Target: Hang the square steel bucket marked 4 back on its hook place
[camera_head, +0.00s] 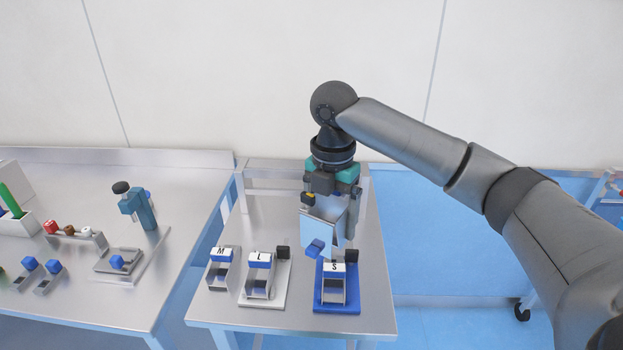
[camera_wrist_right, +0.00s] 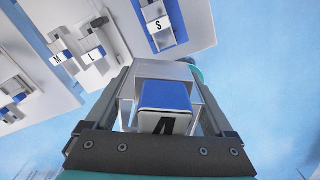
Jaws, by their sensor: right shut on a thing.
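My right gripper (camera_head: 330,198) points down above the back half of the small steel table. It is shut on a square steel bucket (camera_head: 322,218), held above the tabletop behind the stand marked S. In the right wrist view the bucket (camera_wrist_right: 166,72) sits between the fingers of the right gripper (camera_wrist_right: 166,100). Its blue and white tab carries a black mark, partly cut off, that looks like a 4. I cannot make out its hook place. My left gripper is not in view.
On the small table (camera_head: 372,290) stand holders marked M (camera_head: 220,254), L (camera_head: 259,260) and S (camera_head: 334,268), the last on a blue base. Small black blocks sit nearby. A larger table (camera_head: 180,180) at left holds a blue-grey device (camera_head: 140,208) and several small blocks.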

